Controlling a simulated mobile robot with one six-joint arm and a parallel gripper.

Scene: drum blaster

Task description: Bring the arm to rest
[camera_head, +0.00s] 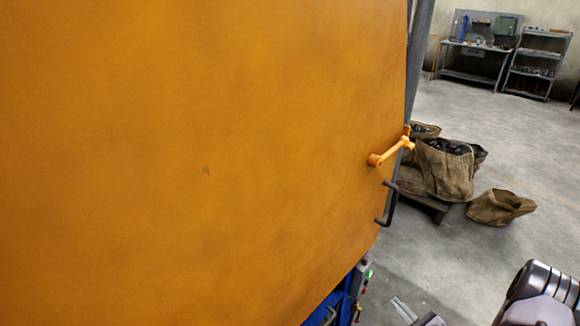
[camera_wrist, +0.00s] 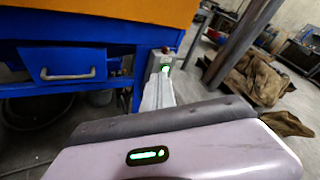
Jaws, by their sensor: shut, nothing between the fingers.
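My gripper (camera_head: 404,309) shows at the bottom edge of the head view, low and to the right of the orange machine. In the wrist view its pale fingers (camera_wrist: 158,92) stick out past the grey and lilac wrist housing. They are shut and empty, and appear clear of the machine, though the gap is hard to judge. The drum blaster's large orange panel (camera_head: 210,150) fills the left of the head view. A yellow-orange lever (camera_head: 391,152) and a dark pull handle (camera_head: 388,204) sit at its right edge.
A blue frame with a small control box (camera_head: 364,274) and green light stands below the panel. The wrist view shows a blue drawer (camera_wrist: 70,60). Sacks (camera_head: 445,170) on a pallet and a fallen sack (camera_head: 500,207) lie to the right. The floor between is open; a workbench (camera_head: 473,62) stands behind.

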